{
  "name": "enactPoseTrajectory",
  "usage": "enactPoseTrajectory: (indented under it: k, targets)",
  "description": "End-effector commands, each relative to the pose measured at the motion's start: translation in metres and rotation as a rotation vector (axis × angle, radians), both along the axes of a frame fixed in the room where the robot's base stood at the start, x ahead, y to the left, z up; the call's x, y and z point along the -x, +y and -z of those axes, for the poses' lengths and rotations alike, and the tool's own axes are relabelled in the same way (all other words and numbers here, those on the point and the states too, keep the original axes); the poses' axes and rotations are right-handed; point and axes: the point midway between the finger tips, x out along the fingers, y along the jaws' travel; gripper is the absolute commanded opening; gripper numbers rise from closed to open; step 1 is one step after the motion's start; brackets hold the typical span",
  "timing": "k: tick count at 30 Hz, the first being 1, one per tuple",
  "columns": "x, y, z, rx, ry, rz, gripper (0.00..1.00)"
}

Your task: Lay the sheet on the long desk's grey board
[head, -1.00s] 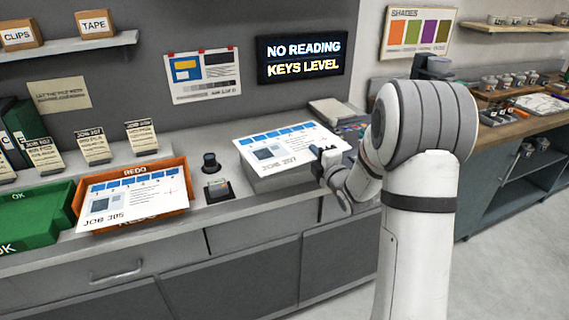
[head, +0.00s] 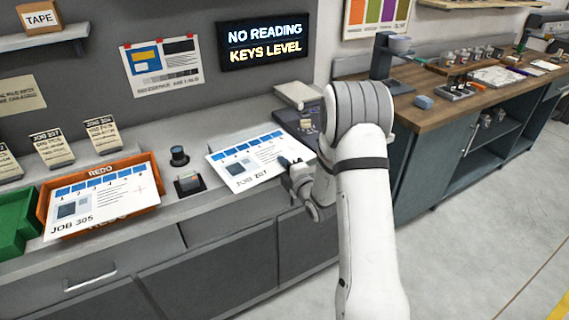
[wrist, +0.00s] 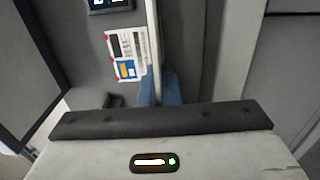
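The white sheet marked JOB 207 (head: 247,163), with a row of blue squares, is face up over the grey counter. My gripper (head: 292,168) is at its right edge in the head view, partly hidden by my own arm. In the wrist view, the sheet (wrist: 156,45) shows as a thin pale line edge-on between the blue fingers of my gripper (wrist: 158,90), which is shut on it. I cannot tell whether the sheet touches what is under it. I cannot pick out the grey board with certainty.
An orange REDO tray (head: 150,198) holds a JOB 305 sheet (head: 95,200), beside a green tray (head: 14,222). A small black device (head: 188,183) stands left of my sheet. A wood-topped desk (head: 432,107) stands to the right, carrying several items. Open floor lies in front of it.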

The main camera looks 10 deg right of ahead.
Motion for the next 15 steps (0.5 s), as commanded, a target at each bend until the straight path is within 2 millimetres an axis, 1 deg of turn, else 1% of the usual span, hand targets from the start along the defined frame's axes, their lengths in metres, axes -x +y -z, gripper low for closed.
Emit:
enactPoseTrajectory:
  k: [9, 15]
  targets:
    - [0.0, 0.0006, 0.004, 0.0, 0.0, -0.001, 0.0]
    - [0.0001, 0.0008, 0.0025, 0.0, 0.001, -0.001, 0.18]
